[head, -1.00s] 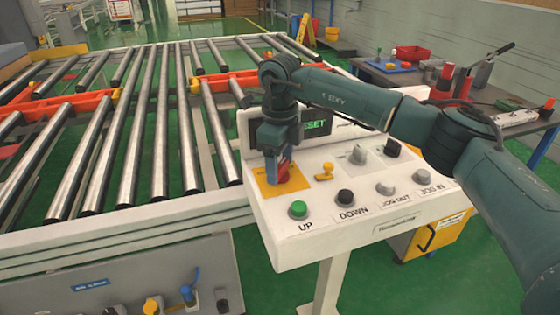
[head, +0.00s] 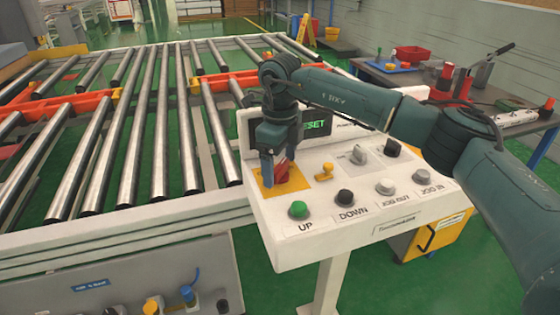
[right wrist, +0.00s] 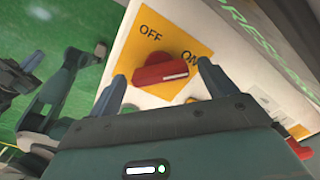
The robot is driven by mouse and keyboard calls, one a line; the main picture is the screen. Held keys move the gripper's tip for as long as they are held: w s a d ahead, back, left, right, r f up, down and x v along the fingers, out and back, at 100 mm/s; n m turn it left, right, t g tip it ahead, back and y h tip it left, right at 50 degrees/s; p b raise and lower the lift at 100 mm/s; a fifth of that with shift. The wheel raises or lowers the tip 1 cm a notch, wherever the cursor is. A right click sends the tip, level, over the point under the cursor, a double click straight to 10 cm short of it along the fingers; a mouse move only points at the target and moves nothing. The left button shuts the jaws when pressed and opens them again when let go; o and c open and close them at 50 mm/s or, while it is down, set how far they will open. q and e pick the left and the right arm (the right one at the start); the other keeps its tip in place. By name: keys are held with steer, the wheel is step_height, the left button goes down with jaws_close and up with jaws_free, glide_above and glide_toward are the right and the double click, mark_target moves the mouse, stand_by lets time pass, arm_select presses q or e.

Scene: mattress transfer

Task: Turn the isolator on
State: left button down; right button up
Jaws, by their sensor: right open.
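The isolator is a red rotary knob (head: 283,173) on a yellow plate (head: 262,188) at the left end of the white control panel. In the right wrist view the knob (right wrist: 166,72) has a white mark at its right end, on the side of the ON label (right wrist: 188,57). The OFF label (right wrist: 151,36) is above the knob. My right gripper (right wrist: 160,71) is open, with one finger on each side of the knob; I cannot tell whether they touch it. It also shows over the plate in the head view (head: 277,180). My left gripper is out of view.
Beside the isolator are a yellow key-like switch (head: 325,172), a green UP button (head: 298,210), a black DOWN button (head: 345,197) and a display (head: 312,127). A roller conveyor (head: 130,150) fills the left. A cluttered table (head: 385,75) stands behind my right arm.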

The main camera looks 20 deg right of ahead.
mark_target(280, 165)
step_height(280, 165, up, 13)
stand_by(0.6)
